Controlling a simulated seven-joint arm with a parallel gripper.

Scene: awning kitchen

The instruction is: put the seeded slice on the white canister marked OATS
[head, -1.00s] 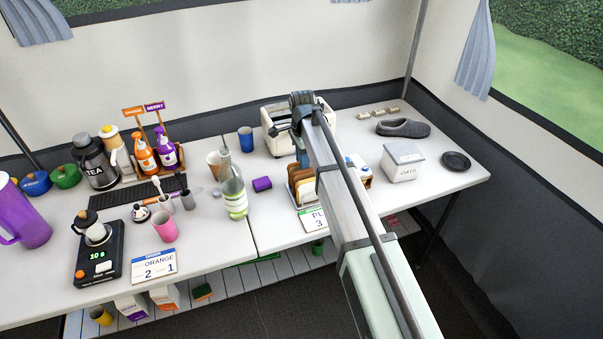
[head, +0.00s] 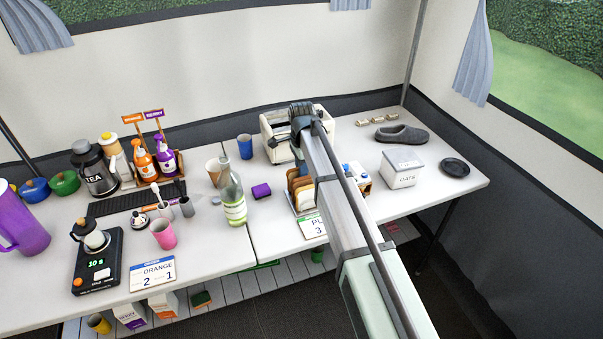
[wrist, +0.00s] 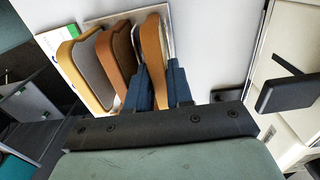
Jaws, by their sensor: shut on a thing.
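The white canister marked OATS (head: 402,172) stands on the right part of the table, with a clear flat top. Several bread slices stand upright in a rack left of my arm in the head view. In the wrist view they are a yellowish-crusted slice (wrist: 84,75), a brown slice (wrist: 112,58) and an orange-brown slice (wrist: 153,45). My gripper (wrist: 164,82) has its blue fingers at the orange-brown slice, the rightmost one, and is shut on it. I cannot make out seeds on its face. In the head view my arm hides the fingers.
A cream toaster-like box (head: 275,145) stands behind the rack. A blue-topped item (head: 357,178) lies between my arm and the canister. A dark dish (head: 455,167) and a grey slipper (head: 402,134) are near the canister. A clear bottle (head: 233,205) stands left of the rack.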

